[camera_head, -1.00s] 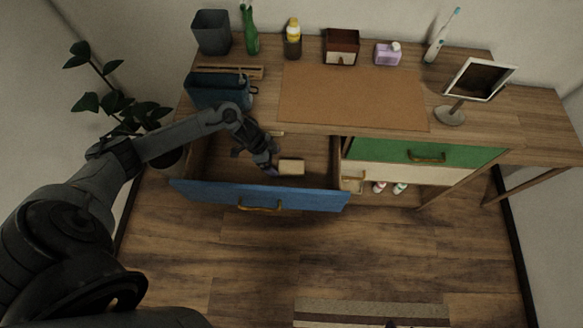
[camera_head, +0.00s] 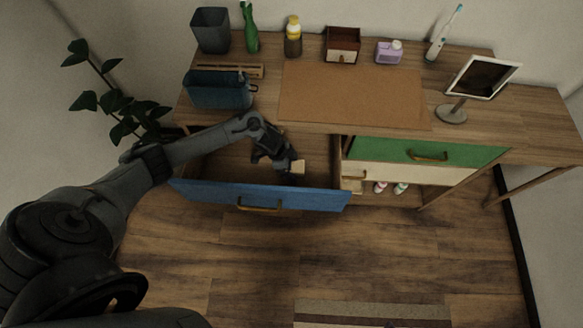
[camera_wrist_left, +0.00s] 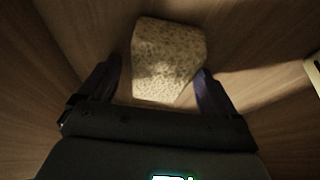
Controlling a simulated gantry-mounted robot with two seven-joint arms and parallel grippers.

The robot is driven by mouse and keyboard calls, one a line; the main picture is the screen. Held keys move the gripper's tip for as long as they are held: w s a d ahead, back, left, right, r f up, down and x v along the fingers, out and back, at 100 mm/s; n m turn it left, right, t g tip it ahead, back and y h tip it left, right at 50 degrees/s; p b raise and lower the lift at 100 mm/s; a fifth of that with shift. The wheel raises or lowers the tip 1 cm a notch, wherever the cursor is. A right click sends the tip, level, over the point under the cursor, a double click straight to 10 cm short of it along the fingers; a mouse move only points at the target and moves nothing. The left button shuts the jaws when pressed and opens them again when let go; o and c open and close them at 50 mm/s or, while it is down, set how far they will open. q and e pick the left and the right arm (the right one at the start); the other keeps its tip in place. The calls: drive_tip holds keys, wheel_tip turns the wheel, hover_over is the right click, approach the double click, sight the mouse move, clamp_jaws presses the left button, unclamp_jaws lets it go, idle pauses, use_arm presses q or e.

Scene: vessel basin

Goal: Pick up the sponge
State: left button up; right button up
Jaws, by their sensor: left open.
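The sponge (camera_wrist_left: 166,62) is a pale, speckled block lying on the wooden floor of the open blue-fronted drawer (camera_head: 222,194). In the head view the sponge (camera_head: 298,167) is partly hidden by my left gripper (camera_head: 280,169). In the left wrist view, the fingers of my left gripper (camera_wrist_left: 154,88) are apart, one on each side of the sponge's near part. I cannot tell whether they touch it. My right gripper is not in view.
The drawer walls and blue front enclose the left gripper. A potted plant (camera_head: 118,105) stands at the left.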

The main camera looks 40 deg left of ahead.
use_arm(q)
drive_tip(key=shift+f, duration=0.1)
idle(0.5)
drive_tip(key=c, duration=1)
drive_tip(key=shift+r+p, duration=1.95)
drive_tip(key=shift+r, duration=7.15)
